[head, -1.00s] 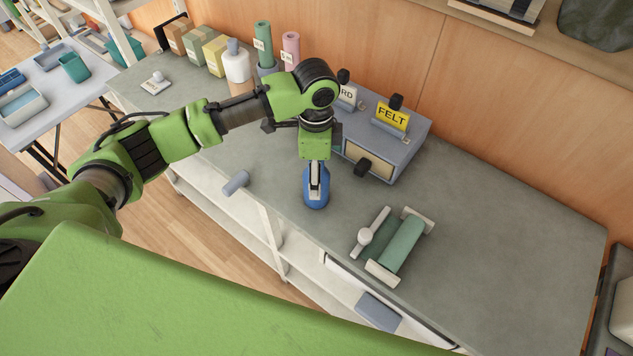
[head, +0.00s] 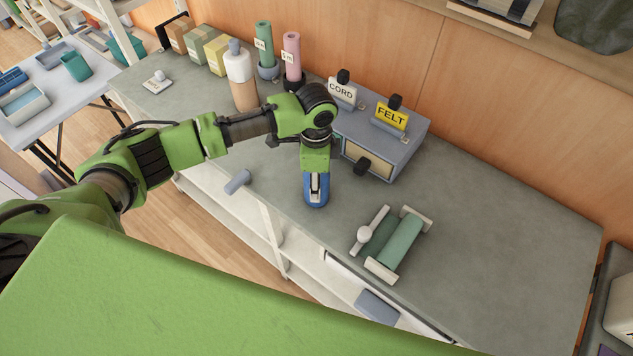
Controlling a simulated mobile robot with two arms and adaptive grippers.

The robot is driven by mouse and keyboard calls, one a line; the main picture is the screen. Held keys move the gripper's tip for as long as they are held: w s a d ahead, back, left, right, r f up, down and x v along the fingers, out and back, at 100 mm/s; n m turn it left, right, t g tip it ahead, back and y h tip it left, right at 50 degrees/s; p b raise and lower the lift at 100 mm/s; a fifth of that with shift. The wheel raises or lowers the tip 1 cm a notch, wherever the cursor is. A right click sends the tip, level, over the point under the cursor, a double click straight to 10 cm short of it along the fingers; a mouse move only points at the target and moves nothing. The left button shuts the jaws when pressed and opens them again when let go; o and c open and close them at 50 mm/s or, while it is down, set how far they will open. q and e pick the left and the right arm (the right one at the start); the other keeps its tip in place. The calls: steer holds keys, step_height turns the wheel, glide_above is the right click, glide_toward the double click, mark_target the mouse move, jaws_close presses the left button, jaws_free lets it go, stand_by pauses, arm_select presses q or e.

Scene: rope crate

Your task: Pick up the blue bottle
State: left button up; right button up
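The blue bottle (head: 317,204) stands on the grey worktop, in front of the grey-blue drawer box. My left gripper (head: 316,188) points straight down over it, and its finger covers the bottle's upper part. Only the lower blue body shows, around and below the finger. I cannot tell whether the fingers are closed on the bottle or only around it. My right gripper is not in view.
The grey-blue box (head: 404,150) with CORD and FELT signs stands just behind the bottle. A green roll on a holder (head: 401,241) lies to the right. A white-and-tan bottle (head: 241,80) stands behind my arm. The worktop's right part is clear.

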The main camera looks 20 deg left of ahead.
arm_select(q)
steer(key=shift+w+r+b, duration=0.1)
steer(key=shift+r+b, duration=0.3)
steer(key=shift+r, duration=0.2)
steer(key=s+d+r+b, duration=0.1)
steer(key=s+d+r, duration=0.1)
steer(key=s+r, duration=0.4)
steer(key=s+d+r+b, duration=0.1)
steer(key=s+d+r, duration=0.1)
steer(key=s+r, duration=0.3)
steer(key=shift+s+d+r+b, duration=0.3)
steer(key=shift+s+r+b, duration=0.1)
steer(key=shift+s, duration=0.8)
